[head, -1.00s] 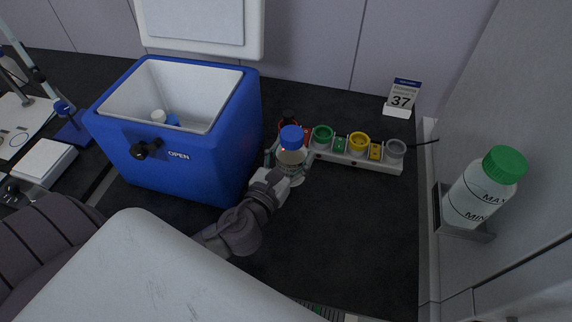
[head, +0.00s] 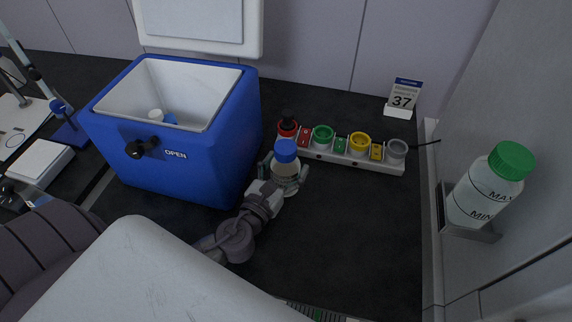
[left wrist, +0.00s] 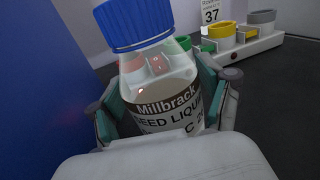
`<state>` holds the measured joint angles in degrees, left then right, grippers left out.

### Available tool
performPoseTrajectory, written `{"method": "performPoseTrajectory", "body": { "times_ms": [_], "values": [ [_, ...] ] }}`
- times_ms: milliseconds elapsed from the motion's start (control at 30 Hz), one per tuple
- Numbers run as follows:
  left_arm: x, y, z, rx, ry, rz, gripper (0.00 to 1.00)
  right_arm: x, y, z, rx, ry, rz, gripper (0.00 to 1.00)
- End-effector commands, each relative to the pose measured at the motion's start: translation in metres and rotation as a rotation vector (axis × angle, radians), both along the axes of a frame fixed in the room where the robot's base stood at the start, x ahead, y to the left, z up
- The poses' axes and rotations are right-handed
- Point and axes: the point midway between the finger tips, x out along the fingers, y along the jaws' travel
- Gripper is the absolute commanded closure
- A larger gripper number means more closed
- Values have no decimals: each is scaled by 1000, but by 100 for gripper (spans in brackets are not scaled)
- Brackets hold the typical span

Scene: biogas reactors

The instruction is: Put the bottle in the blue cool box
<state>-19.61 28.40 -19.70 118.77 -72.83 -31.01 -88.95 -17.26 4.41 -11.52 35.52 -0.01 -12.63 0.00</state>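The bottle (head: 286,172) is clear with a blue cap and a white label; it also shows large in the left wrist view (left wrist: 165,95), where the label reads "Millbrack". My left gripper (head: 284,180) has its fingers on both sides of the bottle and looks shut on it. The bottle is nearly upright, just right of the blue cool box (head: 175,165). The box's white lid (head: 200,25) stands open, and a white-capped and a blue-capped item (head: 158,115) show inside. My right gripper is not in view.
A white rack (head: 345,157) with red, green, yellow and grey rings stands behind the bottle. A green-capped bottle (head: 490,185) sits in a wall holder on the right. A "37" card (head: 402,98) stands at the back. Dark bench to the right of my gripper is clear.

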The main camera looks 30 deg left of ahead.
Motion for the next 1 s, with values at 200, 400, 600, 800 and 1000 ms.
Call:
{"method": "performPoseTrajectory", "body": {
  "times_ms": [200, 400, 600, 800, 1000],
  "values": [
    [0, 0, 0, 0, 0, 0, 5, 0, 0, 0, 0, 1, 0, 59],
    [0, 0, 3, 0, 0, 0, 5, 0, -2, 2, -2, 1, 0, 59],
    [-25, -1, -1, 0, 4, -2, 5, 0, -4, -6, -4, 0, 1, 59],
    [-69, -2, -2, 0, 5, -1, 5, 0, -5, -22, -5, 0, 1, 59],
    [-103, -3, -1, 1, 4, 0, 5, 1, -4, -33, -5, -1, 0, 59]
  ]
}}
